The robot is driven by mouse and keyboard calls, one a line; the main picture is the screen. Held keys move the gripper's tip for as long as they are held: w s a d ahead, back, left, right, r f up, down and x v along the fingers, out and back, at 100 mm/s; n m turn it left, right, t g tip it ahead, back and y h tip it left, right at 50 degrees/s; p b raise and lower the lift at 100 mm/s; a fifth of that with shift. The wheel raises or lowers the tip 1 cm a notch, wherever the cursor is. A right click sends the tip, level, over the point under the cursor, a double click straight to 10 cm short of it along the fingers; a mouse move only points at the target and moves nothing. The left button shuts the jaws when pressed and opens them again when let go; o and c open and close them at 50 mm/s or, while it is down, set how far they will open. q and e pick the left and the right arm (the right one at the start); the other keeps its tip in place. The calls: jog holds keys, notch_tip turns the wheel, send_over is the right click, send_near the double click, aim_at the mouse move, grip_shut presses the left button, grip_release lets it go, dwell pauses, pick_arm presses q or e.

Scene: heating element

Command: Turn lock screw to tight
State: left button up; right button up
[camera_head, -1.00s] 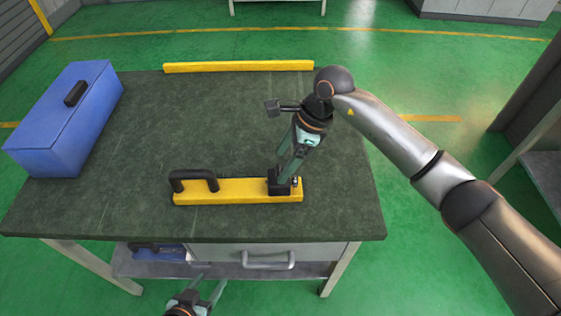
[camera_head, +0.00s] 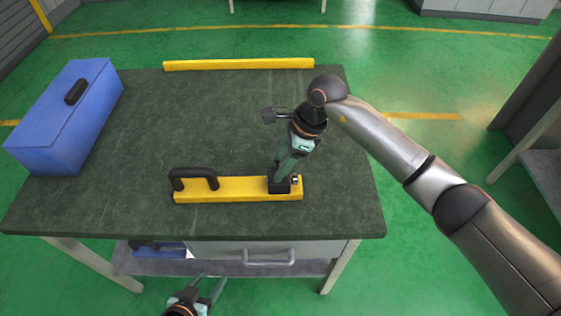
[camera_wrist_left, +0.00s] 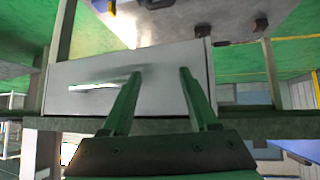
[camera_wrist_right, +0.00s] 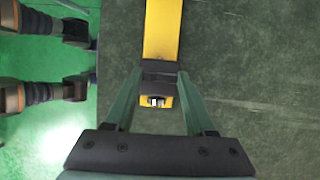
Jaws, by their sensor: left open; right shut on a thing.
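A yellow bar (camera_head: 235,189) lies near the table's front edge, with a black handle (camera_head: 194,178) at its left end. A black block (camera_head: 279,186) sits at its right end, with a small silvery part (camera_head: 295,181) that may be the lock screw; this part also shows in the right wrist view (camera_wrist_right: 157,101). My right gripper (camera_head: 280,176) reaches down and is shut on the black block, one finger at each side in the right wrist view (camera_wrist_right: 159,72). My left gripper (camera_head: 211,279) is open and empty in front of the table, facing the drawer (camera_wrist_left: 75,88).
A blue toolbox (camera_head: 65,125) stands at the table's left. A yellow strip (camera_head: 238,66) runs along the back edge. The dark tabletop (camera_head: 190,120) between is clear. A drawer handle (camera_head: 268,262) sticks out below the front edge.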

grip_shut()
